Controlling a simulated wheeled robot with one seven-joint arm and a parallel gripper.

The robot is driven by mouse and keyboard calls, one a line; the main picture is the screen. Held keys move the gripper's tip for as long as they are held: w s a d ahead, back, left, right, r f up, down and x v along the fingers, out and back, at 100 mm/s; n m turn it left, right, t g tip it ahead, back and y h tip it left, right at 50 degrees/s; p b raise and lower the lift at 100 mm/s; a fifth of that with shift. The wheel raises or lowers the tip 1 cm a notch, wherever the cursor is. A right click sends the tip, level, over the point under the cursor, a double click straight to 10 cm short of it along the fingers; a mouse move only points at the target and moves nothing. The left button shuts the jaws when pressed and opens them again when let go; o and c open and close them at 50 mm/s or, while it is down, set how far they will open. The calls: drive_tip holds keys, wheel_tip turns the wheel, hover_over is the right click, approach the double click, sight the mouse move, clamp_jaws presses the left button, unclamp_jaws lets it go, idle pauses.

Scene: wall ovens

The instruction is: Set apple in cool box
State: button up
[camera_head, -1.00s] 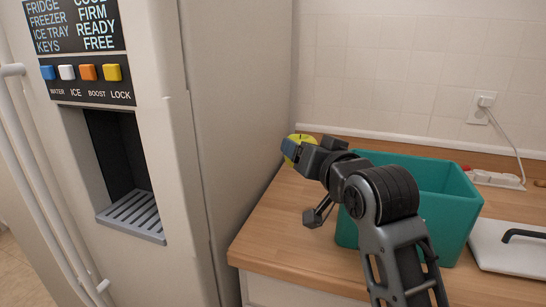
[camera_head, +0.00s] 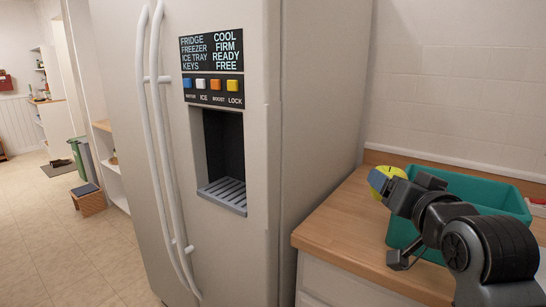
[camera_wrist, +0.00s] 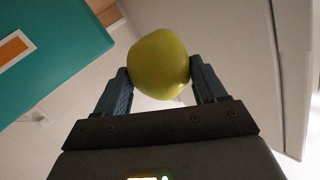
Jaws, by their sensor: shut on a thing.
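A yellow-green apple (camera_head: 394,170) is held between the fingers of my gripper (camera_head: 384,181), just left of the teal open box. The wrist view shows the apple (camera_wrist: 159,65) pinched between both fingertips. The teal box (camera_head: 480,190), possibly the cool box, stands on the wooden counter. My arm hides part of its near side, and its inside is mostly out of sight. Its teal wall also shows at the upper left of the wrist view (camera_wrist: 55,50).
A large pale fridge (camera_head: 320,130) with a dispenser and two long door handles stands left of the counter (camera_head: 335,222). Its doors are shut. The counter's front left is clear. Open tiled floor (camera_head: 60,230) lies at left, with a small stool (camera_head: 90,200) beyond.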

drive_tip(key=s+f, duration=0.5)
drive_tip(key=f, duration=0.8)
drive_tip(key=s+f, duration=0.5)
drive_tip(key=f, duration=0.8)
drive_tip(key=s+f, duration=0.5)
drive_tip(key=f, duration=0.8)
drive_tip(key=shift+s+a+f, duration=0.2)
drive_tip(key=shift+s+a, duration=0.15)
drive_tip(key=shift+a, duration=0.05)
drive_tip(key=shift+r, duration=0.1)
